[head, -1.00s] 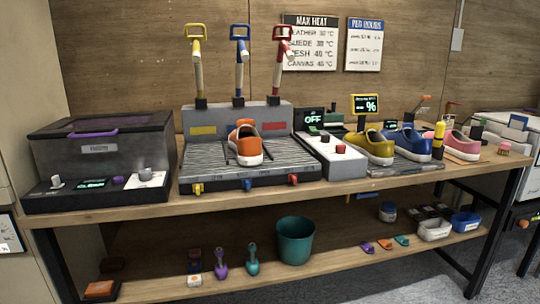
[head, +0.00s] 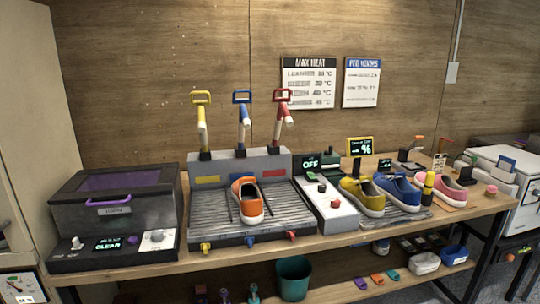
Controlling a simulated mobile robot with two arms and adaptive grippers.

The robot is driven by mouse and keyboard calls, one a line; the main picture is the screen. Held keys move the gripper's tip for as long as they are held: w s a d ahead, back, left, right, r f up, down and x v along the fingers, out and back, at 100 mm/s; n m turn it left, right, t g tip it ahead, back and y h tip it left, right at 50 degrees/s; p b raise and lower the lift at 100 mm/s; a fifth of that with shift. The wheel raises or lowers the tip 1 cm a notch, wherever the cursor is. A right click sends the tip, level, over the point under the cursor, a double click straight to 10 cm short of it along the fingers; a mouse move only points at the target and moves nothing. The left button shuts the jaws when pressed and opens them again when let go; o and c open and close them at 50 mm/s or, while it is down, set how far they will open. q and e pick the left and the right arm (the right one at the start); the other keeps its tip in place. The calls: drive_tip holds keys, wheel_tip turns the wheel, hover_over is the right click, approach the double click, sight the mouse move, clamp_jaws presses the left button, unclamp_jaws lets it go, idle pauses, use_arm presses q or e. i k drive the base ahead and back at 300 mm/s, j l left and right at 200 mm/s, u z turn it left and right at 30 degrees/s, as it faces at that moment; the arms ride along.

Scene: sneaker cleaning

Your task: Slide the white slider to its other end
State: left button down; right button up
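A small white knob (head: 77,243) stands up from the left end of the control panel of the dark box (head: 120,212) at the far left. It looks like the white slider, but its track is too small to make out. Beside it on the same panel are a green display (head: 113,245) reading CLEAR, a purple button (head: 133,240) and a grey dial on a white plate (head: 157,237). Neither of my grippers is in view, and nothing touches the knob.
The box has a purple handle (head: 113,202). To its right on the table are a ribbed tray (head: 205,213) with an orange sneaker (head: 247,202), a white control unit (head: 340,217) and several coloured shoes. A lower shelf holds a teal bucket (head: 293,279).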

sight(76, 245)
drive_tip(key=u, duration=0.75)
